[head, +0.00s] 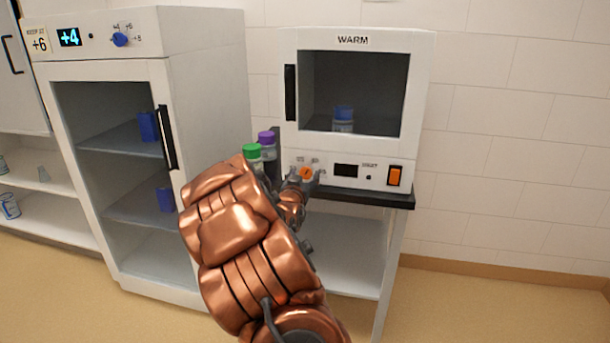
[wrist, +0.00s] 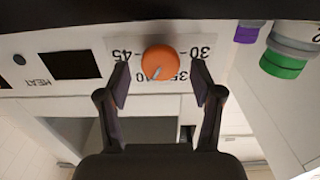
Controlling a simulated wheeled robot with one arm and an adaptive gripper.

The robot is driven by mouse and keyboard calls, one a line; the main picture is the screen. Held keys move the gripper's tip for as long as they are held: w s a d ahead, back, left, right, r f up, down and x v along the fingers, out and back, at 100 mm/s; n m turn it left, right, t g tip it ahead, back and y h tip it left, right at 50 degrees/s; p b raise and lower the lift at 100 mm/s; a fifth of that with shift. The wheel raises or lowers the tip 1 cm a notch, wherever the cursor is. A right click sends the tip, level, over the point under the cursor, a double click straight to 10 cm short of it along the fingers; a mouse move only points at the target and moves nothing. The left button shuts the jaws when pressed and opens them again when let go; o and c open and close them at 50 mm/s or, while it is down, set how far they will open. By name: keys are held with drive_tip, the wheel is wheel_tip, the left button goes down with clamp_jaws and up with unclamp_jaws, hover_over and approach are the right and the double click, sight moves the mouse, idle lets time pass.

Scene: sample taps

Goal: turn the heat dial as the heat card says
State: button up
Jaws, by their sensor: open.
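The orange heat dial (head: 306,173) is on the lower front panel of the white WARM box (head: 420,110). In the wrist view the dial (wrist: 160,63) appears upside down, with marks 30, 35 and 45 readable and one partly hidden. Its pale pointer line slants toward the lower left there, near the partly hidden mark. My gripper (wrist: 160,84) is open, with one finger on each side of the dial and gaps to it. In the head view my gripper (head: 301,180) is partly hidden by my arm. I cannot make out a heat card.
The dark display (head: 346,170) and orange switch (head: 395,176) are right of the dial. Green-capped (head: 252,151) and purple-capped (head: 266,138) bottles stand left of it. A blue-capped bottle (head: 343,118) is inside the box. A cooler (head: 205,150) with card +6 (head: 39,44) stands left.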

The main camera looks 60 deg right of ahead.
drive_tip(key=shift+x, duration=0.9)
drive_tip(key=c, duration=1.1)
drive_tip(key=shift+r, duration=0.1)
drive_tip(key=shift+r+n+p, duration=0.1)
drive_tip(key=shift+n+p, duration=0.8)
drive_tip(key=shift+n, duration=0.1)
drive_tip(key=n+p, duration=0.2)
drive_tip(key=n, duration=0.1)
drive_tip(key=shift+w+n, duration=0.15)
drive_tip(key=shift+n, duration=0.15)
drive_tip(key=n, duration=0.6)
drive_tip(key=shift+a+f+p, duration=0.1)
drive_tip(key=shift+f+p, duration=0.15)
drive_tip(key=shift+p, duration=0.1)
drive_tip(key=shift+n, duration=0.3)
